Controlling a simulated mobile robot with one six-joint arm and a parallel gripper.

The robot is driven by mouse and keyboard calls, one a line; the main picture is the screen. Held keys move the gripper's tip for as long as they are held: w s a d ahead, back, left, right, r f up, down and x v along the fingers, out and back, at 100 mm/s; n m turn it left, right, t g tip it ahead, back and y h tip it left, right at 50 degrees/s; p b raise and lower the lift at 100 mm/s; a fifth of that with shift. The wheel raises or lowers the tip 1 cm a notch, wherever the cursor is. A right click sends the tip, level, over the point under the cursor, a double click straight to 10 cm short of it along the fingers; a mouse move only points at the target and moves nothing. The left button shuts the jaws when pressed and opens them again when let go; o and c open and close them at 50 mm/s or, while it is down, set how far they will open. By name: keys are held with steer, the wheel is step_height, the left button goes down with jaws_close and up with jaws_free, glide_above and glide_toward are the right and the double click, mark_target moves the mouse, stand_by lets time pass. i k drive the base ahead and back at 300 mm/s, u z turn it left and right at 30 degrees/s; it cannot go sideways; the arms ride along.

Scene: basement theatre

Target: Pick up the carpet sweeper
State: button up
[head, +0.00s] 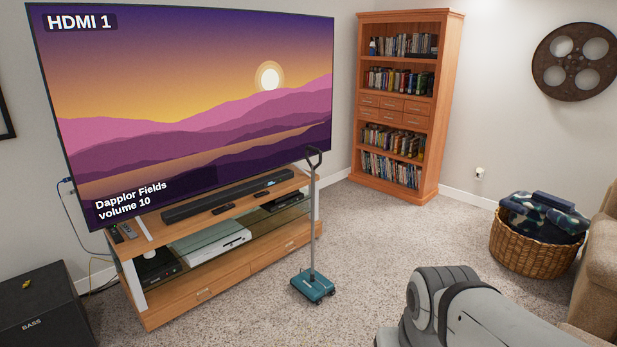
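The carpet sweeper (313,286) stands upright on the carpet at the front right corner of the TV stand. It has a teal head on the floor, a long thin grey pole and a dark loop handle at the top, which overlaps the lower right corner of the TV screen in the picture. My arm shows at the bottom right, to the right of the sweeper and apart from it in the picture. My gripper is outside the head view.
The wooden TV stand (222,278) with a large TV (190,100) is left of the sweeper. A black bass speaker (40,310) is at far left. A bookcase (432,130), a wicker basket (530,257) and a sofa (600,260) stand right. Carpet between is clear.

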mark_target(310, 283)
steer(key=z, duration=0.05)
steer(key=i, duration=2.45)
steer(key=z, duration=0.7)
steer(key=i, duration=0.45)
steer(key=u, duration=2.05)
steer(key=i, duration=0.5)
